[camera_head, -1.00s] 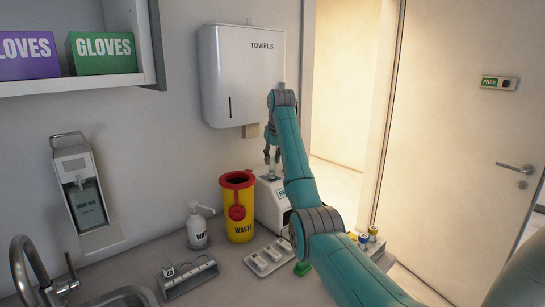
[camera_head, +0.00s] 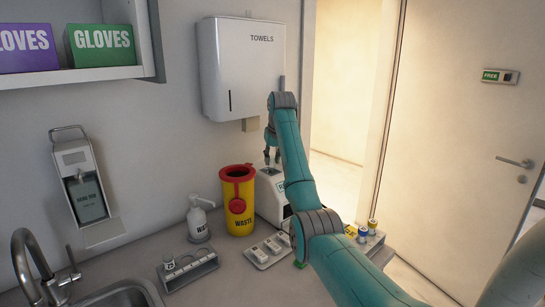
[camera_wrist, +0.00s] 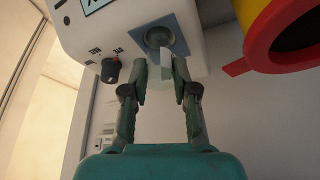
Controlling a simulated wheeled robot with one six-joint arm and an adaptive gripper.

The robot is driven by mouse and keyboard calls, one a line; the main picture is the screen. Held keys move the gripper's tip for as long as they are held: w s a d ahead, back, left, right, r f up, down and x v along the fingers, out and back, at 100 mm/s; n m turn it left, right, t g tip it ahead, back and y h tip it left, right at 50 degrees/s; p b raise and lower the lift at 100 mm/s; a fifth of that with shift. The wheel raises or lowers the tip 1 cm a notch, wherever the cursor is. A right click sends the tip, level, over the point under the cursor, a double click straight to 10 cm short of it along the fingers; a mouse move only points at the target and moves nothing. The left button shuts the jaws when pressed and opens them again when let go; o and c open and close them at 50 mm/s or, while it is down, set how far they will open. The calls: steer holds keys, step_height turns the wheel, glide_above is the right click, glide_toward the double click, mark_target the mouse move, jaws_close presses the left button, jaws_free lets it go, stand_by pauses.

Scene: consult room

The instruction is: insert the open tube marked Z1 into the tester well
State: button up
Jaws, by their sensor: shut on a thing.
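The tester (camera_head: 270,205) is a white box with a green-lettered label on the counter, partly hidden by my arm. In the wrist view the tester (camera_wrist: 90,32) fills the top, with a dark knob and a round grey well (camera_wrist: 160,40). My gripper (camera_head: 271,160) is above the tester's top. In the wrist view my gripper (camera_wrist: 167,72) is shut on a small pale tube (camera_wrist: 165,57), whose marking I cannot read. The tube overlaps the well's near edge in that picture; I cannot tell whether its end is inside the well.
A yellow waste bin (camera_head: 238,205) with a red rim stands close left of the tester. A pump bottle (camera_head: 198,220), a rack (camera_head: 195,273) holding a tube, and a white tray (camera_head: 262,250) are nearby. A towel dispenser (camera_head: 240,70) hangs behind my gripper.

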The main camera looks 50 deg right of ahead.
steer(key=shift+f, duration=0.3)
steer(key=shift+f, duration=0.35)
steer(key=shift+f, duration=0.1)
steer(key=o, duration=1)
steer(key=shift+v, duration=3.75)
